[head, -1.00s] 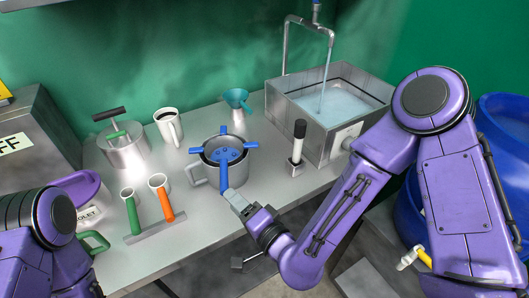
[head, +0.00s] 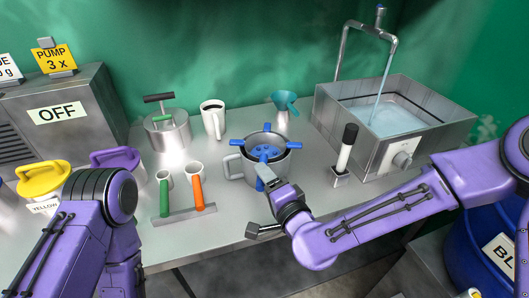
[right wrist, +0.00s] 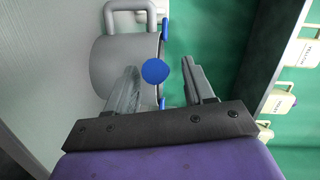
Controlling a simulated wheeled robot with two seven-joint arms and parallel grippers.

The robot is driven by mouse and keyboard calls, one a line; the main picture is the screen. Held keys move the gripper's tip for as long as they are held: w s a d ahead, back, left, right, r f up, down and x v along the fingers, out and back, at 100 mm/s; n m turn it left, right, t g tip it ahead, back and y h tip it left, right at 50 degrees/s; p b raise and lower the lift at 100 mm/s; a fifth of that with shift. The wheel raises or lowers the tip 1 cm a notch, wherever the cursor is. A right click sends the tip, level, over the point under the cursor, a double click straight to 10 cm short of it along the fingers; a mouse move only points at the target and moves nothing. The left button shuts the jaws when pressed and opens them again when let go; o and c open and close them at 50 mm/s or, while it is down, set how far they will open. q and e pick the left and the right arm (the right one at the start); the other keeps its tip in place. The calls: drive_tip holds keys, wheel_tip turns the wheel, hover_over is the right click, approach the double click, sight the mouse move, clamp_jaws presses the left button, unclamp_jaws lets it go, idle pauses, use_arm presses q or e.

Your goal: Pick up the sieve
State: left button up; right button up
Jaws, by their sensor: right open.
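The blue sieve (head: 265,153) sits in the mouth of a grey pot (head: 235,169) on the table, its arms resting on the rim. Its handle points toward my right gripper (head: 265,177). In the right wrist view the round blue end of the sieve's handle (right wrist: 155,71) shows between the two fingers of my right gripper (right wrist: 160,80), which are apart. The grey pot (right wrist: 120,65) lies just beyond the fingers. I cannot tell whether a finger touches the handle. Only links of my left arm show; its gripper is out of view.
A sink with running water (head: 400,112) and a black-handled tool in a stand (head: 345,150) are to the right. A white mug (head: 213,118), a teal funnel (head: 285,102) and a lidded pot (head: 168,130) stand behind. A rack with green and orange handles (head: 183,217) is left.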

sight(264, 156)
drive_tip(key=x, duration=0.2)
drive_tip(key=shift+w+a, duration=0.1)
drive_tip(key=shift+w, duration=0.15)
clamp_jaws()
